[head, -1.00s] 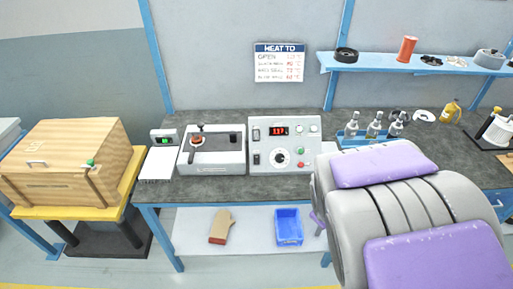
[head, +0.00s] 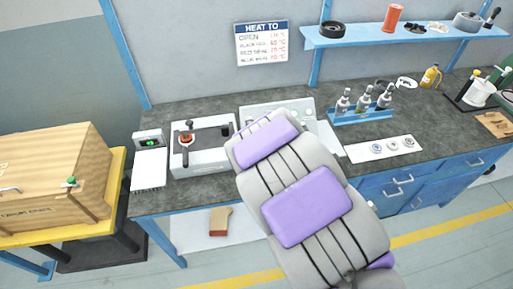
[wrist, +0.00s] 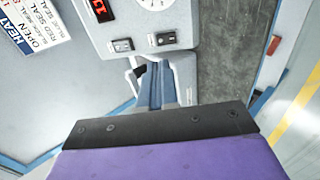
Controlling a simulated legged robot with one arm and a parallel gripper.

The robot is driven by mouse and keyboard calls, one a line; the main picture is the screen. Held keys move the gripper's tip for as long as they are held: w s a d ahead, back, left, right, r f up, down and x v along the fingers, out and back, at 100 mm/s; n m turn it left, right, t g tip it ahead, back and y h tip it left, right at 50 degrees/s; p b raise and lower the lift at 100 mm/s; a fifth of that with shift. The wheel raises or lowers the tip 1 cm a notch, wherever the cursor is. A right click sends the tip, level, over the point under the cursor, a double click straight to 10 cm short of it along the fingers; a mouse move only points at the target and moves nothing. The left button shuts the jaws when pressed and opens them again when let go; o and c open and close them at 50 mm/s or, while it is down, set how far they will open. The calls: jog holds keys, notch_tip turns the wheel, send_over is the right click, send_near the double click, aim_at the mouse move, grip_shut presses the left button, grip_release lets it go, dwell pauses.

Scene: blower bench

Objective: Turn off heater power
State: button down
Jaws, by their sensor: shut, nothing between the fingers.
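The heater control box (head: 262,107) stands at the back of the bench in the head view, mostly hidden behind my arm. In the wrist view the picture is turned sideways and the box's pale panel (wrist: 185,20) fills the top. It has a red display (wrist: 100,9), a white dial (wrist: 154,3) and two dark rocker switches, one nearer the display (wrist: 121,45) and one nearer the dial (wrist: 165,38). My gripper (wrist: 156,68) is shut and empty, its tip just short of the panel edge near the switches. Contact cannot be told.
A grey press-like device (head: 200,147) with a red-and-black knob and a small meter with a green display (head: 149,142) stand left of the box. A blue bottle rack (head: 362,116) and a white sheet with round parts (head: 384,148) are to the right. A wooden crate (head: 45,180) stands far left.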

jog(key=b+x, duration=0.1)
jog(key=x, duration=0.3)
jog(key=a+b+x, duration=0.1)
jog(key=x, duration=0.4)
jog(key=a+b+x, duration=0.1)
jog(key=x, duration=0.4)
jog(key=shift+s+a+f, duration=0.15)
jog(key=shift+s+a, duration=0.05)
jog(key=shift+s, duration=0.05)
jog(key=shift+w+d, duration=0.1)
jog(key=shift+w, duration=0.05)
jog(key=shift+d, duration=0.55)
jog(key=shift+w+a+r+g+p, duration=0.3)
jog(key=shift+a+p, duration=0.1)
jog(key=shift+p, duration=0.8)
jog(key=shift+f+g, duration=0.25)
jog(key=shift+g, duration=0.05)
jog(key=shift+r, duration=0.1)
